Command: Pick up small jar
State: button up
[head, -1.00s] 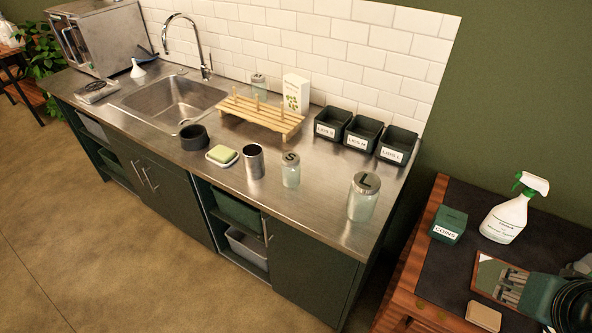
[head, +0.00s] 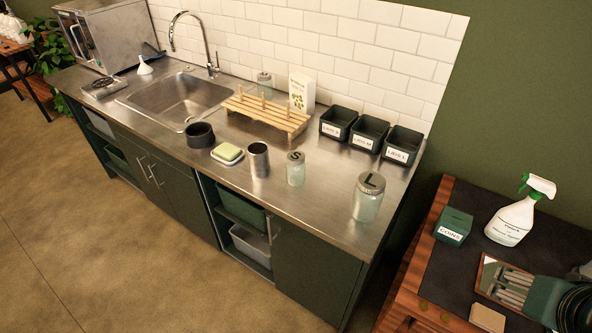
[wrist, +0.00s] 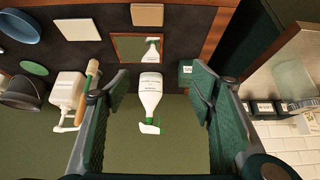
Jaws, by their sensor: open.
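The small jar (head: 296,170) is clear glass with a grey lid marked S. It stands upright on the steel counter, right of a metal cup, in the head view. A larger jar (head: 368,198) with a lid marked L stands to its right, nearer the counter's right end. My gripper (head: 515,288) is at the lower right of the head view, over the dark-topped wooden table, well away from the small jar. In the wrist view my gripper (wrist: 150,92) is open with nothing between its fingers. I cannot identify the small jar there.
The steel counter (head: 225,190) also holds a black bowl (head: 199,135), a metal cup (head: 258,160), a soap dish (head: 228,154), a wooden rack (head: 266,115) and three dark bins (head: 368,134). A spray bottle (head: 511,222) and green coin box (head: 453,227) stand near my gripper.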

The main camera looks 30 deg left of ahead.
jog(key=w+a+r+n+g+p, duration=0.1)
jog(key=w+a+r+n+p, duration=0.15)
jog(key=a+r, duration=0.2)
jog(key=w+a+r+n+p, duration=0.1)
jog(key=w+a+r, duration=0.25)
jog(key=r, duration=0.25)
jog(key=w+a+r+n+g+y+p, duration=0.1)
jog(key=w+a+r+n+p, duration=0.15)
jog(key=w+a, duration=0.4)
jog(key=w+a+r+n+g+p, duration=0.1)
jog(key=w+a+n+g+p, duration=0.15)
jog(key=a, duration=0.75)
jog(key=n+g+h+p, duration=0.1)
jog(key=n+g+p, duration=0.2)
jog(key=n+p, duration=0.6)
send_near(295, 156)
jog(key=shift+d+f, duration=0.15)
jog(key=shift+d, duration=0.15)
jog(key=shift+n, duration=0.25)
jog(key=f, duration=0.8)
jog(key=shift+s+a, duration=0.1)
jog(key=shift+a, duration=0.15)
jog(key=shift+f, duration=0.5)
